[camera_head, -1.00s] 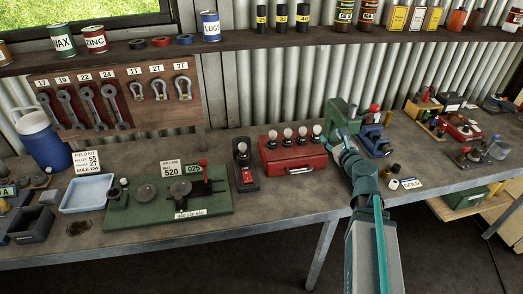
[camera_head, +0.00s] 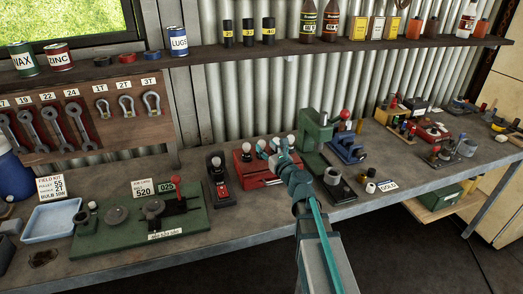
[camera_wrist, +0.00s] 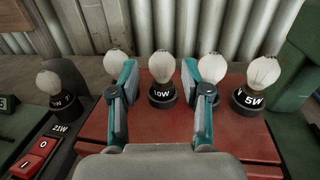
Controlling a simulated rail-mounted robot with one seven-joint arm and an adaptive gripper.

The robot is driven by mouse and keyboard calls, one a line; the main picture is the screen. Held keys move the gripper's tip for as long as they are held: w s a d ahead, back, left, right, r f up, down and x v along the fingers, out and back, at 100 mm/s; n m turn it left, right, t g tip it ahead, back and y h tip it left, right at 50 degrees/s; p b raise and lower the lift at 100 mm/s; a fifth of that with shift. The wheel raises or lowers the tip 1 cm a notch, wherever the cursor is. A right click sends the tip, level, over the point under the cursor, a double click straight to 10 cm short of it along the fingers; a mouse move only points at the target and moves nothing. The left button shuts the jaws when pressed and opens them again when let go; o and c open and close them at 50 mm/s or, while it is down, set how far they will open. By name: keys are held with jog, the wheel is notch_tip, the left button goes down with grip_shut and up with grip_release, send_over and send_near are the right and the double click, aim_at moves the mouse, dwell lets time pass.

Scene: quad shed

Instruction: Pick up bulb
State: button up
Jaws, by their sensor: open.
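Several white bulbs with black, labelled bases stand upright in a row on a red box (camera_head: 251,178). In the wrist view the box top (camera_wrist: 240,138) carries a bulb marked 10W (camera_wrist: 162,67), though its first characters are partly unclear, and a 5W bulb (camera_wrist: 264,71) at the right. Two other bulbs, left (camera_wrist: 114,60) and right (camera_wrist: 212,66), stand partly behind my fingers, their labels hidden. My gripper (camera_wrist: 160,80) is open and empty, its fingers on either side of the 10W bulb in the picture; contact cannot be told. In the head view my gripper (camera_head: 270,150) is over the box.
A black switch unit (camera_head: 219,185) with a bulb on it (camera_wrist: 50,82) and a 21W label stands left of the box. A green press (camera_head: 315,130) stands close at the right. The shelf (camera_head: 220,58) runs above the bench. A sign card (camera_head: 55,185) stands at left.

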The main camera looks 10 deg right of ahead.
aim_at(264, 144)
jog(key=p+x, duration=0.1)
jog(key=x, duration=0.4)
jog(key=shift+d+f, duration=0.1)
jog(key=shift+d, duration=0.05)
grip_shut()
